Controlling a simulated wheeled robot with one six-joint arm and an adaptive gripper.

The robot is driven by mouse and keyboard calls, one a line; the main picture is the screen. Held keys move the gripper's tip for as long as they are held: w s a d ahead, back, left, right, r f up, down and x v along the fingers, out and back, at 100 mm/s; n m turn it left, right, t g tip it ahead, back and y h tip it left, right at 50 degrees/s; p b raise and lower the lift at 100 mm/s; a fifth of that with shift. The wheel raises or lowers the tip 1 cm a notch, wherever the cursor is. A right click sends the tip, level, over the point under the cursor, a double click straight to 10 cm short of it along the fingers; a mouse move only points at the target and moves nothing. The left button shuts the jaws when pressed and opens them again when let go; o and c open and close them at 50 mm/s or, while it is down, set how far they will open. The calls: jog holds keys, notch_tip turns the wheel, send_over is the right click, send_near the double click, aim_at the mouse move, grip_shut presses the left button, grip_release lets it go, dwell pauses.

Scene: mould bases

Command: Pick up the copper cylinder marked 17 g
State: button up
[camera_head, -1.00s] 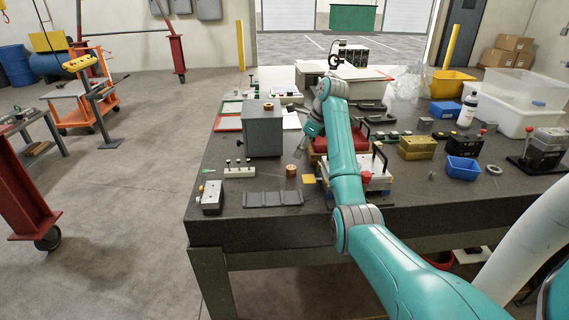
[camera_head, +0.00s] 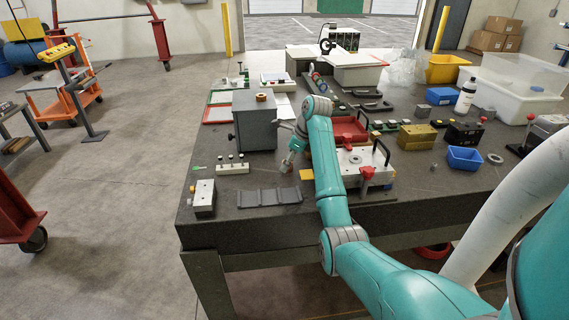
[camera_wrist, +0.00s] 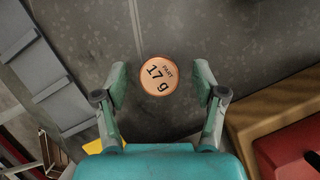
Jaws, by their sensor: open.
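The copper cylinder (camera_wrist: 159,76) shows its round top face with "17 g" in the wrist view. It stands on the dark bench top, between and slightly beyond my fingertips. My gripper (camera_wrist: 160,70) is open, with one finger on each side of the cylinder and a visible gap on both sides. In the head view my gripper (camera_head: 289,164) points down at the bench and hides most or all of the cylinder. Whether the fingertips reach down to the cylinder's height I cannot tell.
A grey ridged tray (camera_head: 268,196) lies in front of the cylinder. A tall grey box (camera_head: 254,128) with a small copper piece (camera_head: 261,97) on top stands behind left. A white block with pegs (camera_head: 232,168) is left. A mould base (camera_head: 352,170) stands close on the right.

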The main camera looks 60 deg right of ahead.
jog(key=shift+w+a+f, duration=0.1)
jog(key=shift+w+f, duration=0.1)
jog(key=shift+f, duration=0.25)
grip_shut()
jog(key=shift+r, duration=0.1)
